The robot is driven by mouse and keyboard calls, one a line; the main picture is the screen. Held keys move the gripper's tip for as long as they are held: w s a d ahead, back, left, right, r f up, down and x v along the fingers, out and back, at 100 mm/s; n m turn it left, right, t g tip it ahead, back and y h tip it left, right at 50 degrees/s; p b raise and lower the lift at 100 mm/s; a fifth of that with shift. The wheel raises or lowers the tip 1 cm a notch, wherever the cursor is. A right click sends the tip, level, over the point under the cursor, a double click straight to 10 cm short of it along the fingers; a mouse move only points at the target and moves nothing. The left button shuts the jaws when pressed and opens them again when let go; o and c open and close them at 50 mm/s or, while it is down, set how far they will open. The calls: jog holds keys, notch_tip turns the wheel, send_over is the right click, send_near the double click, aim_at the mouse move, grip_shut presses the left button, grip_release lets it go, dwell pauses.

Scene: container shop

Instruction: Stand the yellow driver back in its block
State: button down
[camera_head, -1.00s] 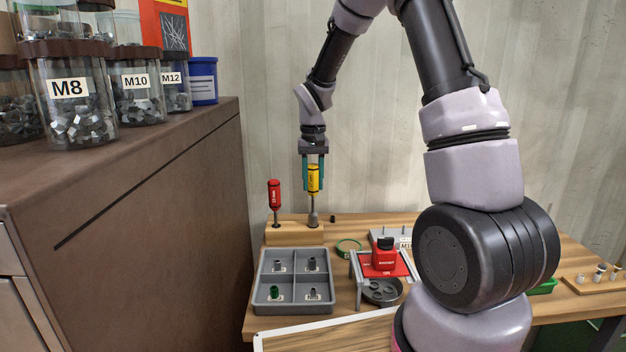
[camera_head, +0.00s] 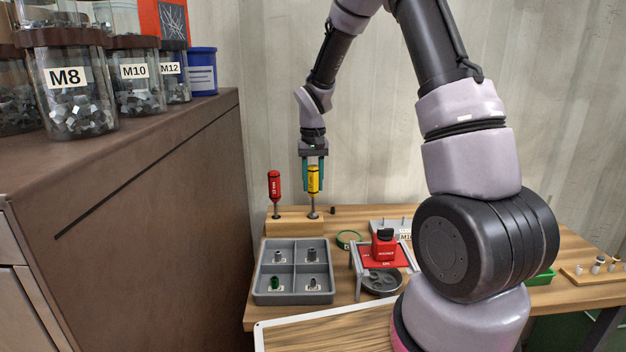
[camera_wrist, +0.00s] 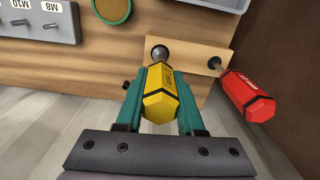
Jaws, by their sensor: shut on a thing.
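The yellow driver (camera_head: 313,180) is upright between the teal fingers of my gripper (camera_head: 313,186), which is shut on its handle. Its metal shaft points down at the right part of the wooden block (camera_head: 293,226). The shaft's lower end meets the block's top there; how deep it sits is hard to tell. In the wrist view the yellow handle (camera_wrist: 160,98) is between the fingers (camera_wrist: 160,105), with the socket end (camera_wrist: 159,53) over the block (camera_wrist: 192,57). The red driver (camera_head: 274,187) stands upright in the block's left part.
A grey divided tray (camera_head: 294,271) with sockets stands in front of the block. A green-rimmed disc (camera_head: 348,240), a red item on a stand (camera_head: 384,249) and a grey pegged plate (camera_head: 391,225) are to the right. A brown cabinet (camera_head: 150,200) with jars is at left.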

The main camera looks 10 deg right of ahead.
jog(key=shift+f, duration=0.7)
jog(key=shift+c, duration=2.2)
grip_release()
